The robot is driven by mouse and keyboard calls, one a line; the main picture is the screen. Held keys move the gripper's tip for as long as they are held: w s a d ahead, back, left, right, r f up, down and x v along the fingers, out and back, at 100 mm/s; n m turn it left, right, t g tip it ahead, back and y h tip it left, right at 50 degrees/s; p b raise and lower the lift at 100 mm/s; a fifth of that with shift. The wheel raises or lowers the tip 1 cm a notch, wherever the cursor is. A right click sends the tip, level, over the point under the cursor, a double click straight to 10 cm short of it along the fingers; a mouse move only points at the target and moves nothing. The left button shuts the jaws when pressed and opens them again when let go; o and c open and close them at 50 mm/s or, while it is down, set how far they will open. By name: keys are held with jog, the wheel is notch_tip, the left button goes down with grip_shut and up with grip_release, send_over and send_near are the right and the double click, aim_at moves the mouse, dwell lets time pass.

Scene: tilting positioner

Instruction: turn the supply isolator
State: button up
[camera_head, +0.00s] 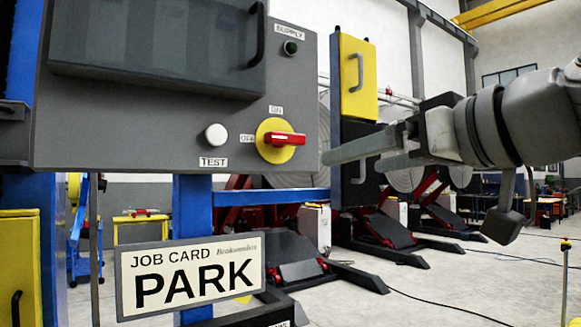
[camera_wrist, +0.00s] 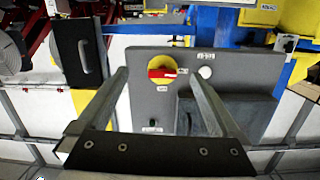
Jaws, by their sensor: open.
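The supply isolator is a red handle (camera_head: 285,139) on a yellow disc (camera_head: 267,151), on the grey panel (camera_head: 120,135). The handle lies horizontal, level with the OFF label (camera_head: 247,139); the ON label (camera_head: 276,110) is above the disc. My gripper (camera_head: 352,164) is open and empty, to the right of the handle in the head view and apart from it. In the wrist view, which sees the panel upside down, the red handle (camera_wrist: 162,73) appears between the tips of my open gripper (camera_wrist: 156,75).
A white TEST button (camera_head: 216,135) sits left of the isolator, and a green SUPPLY indicator (camera_head: 290,48) above it. A job card (camera_head: 190,275) reading PARK hangs below. A yellow box (camera_head: 357,78) stands behind.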

notch_tip(320, 180, up, 4)
jog(key=n+t+y, duration=0.1)
jog(key=p, duration=0.3)
send_near(290, 138)
jog(key=x, duration=0.9)
jog(key=shift+w+a, duration=0.2)
jog(key=shift+w, duration=0.05)
jog(key=shift+c, duration=0.3)
jog(key=c, duration=1)
